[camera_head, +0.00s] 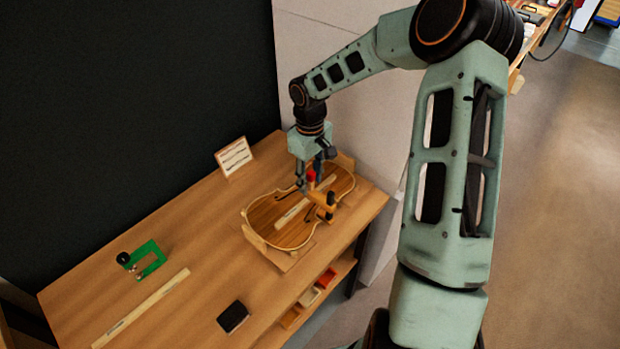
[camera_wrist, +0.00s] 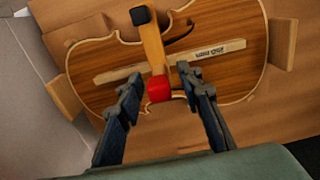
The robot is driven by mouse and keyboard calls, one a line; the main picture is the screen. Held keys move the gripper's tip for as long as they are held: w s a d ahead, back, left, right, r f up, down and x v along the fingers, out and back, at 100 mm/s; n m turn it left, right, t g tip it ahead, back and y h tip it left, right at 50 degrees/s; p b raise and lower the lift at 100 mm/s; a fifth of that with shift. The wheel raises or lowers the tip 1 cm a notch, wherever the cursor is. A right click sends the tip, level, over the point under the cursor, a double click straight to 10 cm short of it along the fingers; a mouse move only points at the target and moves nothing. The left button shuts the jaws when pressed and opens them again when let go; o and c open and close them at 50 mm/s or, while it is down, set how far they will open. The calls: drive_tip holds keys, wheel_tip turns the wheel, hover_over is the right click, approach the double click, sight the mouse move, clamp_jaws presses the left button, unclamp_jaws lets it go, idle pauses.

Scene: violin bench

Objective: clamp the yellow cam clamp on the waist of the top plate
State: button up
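The yellow cam clamp (camera_wrist: 153,45) lies across the waist of the violin top plate (camera_wrist: 100,69), with a black end (camera_wrist: 140,15) at one side and a red part (camera_wrist: 159,89) at the other. I cannot tell whether its jaws press on the wood. My gripper (camera_wrist: 160,79) is open, its fingers apart on either side of the red part, with gaps showing. In the head view my gripper (camera_head: 311,182) points down over the waist of the plate (camera_head: 277,213), beside the clamp (camera_head: 321,198). A pale wooden bar (camera_wrist: 200,53) lies lengthwise on the plate under the clamp.
Wooden blocks (camera_wrist: 64,97) stand at the plate's ends. A card (camera_head: 234,157) stands behind. Coloured items sit on a shelf below the front edge.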

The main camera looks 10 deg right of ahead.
sight(313, 188)
drive_tip(key=shift+c, duration=0.3)
clamp_jaws()
drive_tip(key=shift+d, duration=0.1)
drive_tip(key=shift+s+d+f+t+y+b, duration=0.1)
drive_tip(key=shift+s+d+t+y+b, duration=0.2)
drive_tip(key=shift+t+y, duration=0.4)
drive_tip(key=shift+s+d+t+y, duration=0.15)
drive_tip(key=shift+s+t+y, duration=0.4)
drive_tip(key=shift+t, duration=0.55)
drive_tip(key=shift+s+d+f+t+y+p, duration=0.1)
drive_tip(key=shift+t+y+p, duration=0.2)
drive_tip(key=shift+t+y, duration=0.3)
drive_tip(key=shift+s+d+f+t+y+p, duration=0.15)
drive_tip(key=shift+t+y+p, duration=0.2)
drive_tip(key=shift+t, duration=0.3)
drive_tip(key=shift+s+d+f+t+y+p, duration=0.1)
drive_tip(key=shift+t+y+p, duration=0.15)
drive_tip(key=shift+t+y, duration=0.35)
